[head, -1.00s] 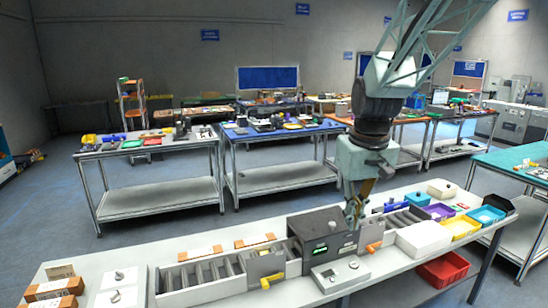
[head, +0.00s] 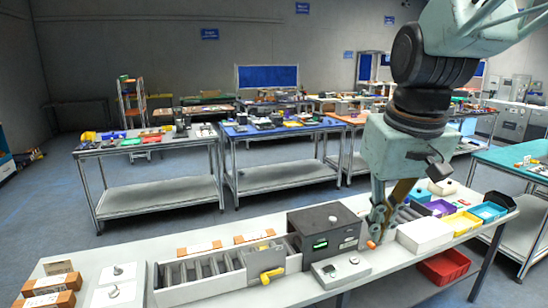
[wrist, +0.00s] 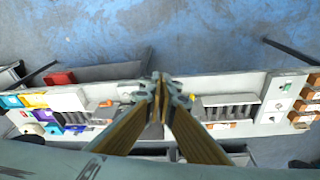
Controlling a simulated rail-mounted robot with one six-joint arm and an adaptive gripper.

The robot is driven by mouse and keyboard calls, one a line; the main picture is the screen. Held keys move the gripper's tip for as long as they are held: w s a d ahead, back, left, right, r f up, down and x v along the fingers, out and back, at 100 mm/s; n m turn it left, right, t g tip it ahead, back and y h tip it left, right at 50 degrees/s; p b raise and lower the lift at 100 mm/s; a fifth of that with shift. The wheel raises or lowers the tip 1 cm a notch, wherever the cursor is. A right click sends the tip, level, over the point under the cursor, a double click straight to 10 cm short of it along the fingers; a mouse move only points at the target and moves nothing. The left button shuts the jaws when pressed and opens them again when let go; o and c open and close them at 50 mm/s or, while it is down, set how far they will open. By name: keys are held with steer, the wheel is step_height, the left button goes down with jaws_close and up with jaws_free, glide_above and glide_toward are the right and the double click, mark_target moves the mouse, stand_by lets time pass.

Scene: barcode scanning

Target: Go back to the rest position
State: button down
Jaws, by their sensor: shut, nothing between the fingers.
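My gripper (head: 377,238) is shut and empty. In the head view it hangs pointing down over the front bench (head: 395,262), to the right of the dark box with the green display (head: 318,241). In the wrist view its fingertips (wrist: 160,82) meet above the bench (wrist: 240,84), and part of the bench is hidden behind them. Whether the tips are nearer the camera than the box is hard to tell. My arm hides part of the back tables.
A grey device with a dial (head: 340,268) lies before the dark box. A slotted rack (head: 205,272) stands left. A white box (head: 425,236) and coloured bins, including a yellow bin (head: 461,223), stand right. A red crate (head: 443,267) sits below the bench.

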steer(key=s+f+b, duration=0.1)
steer(key=s, duration=1)
steer(key=s+f+m+t+b, duration=0.1)
steer(key=s+b, duration=0.1)
steer(key=s, duration=1)
steer(key=shift+f, duration=0.3)
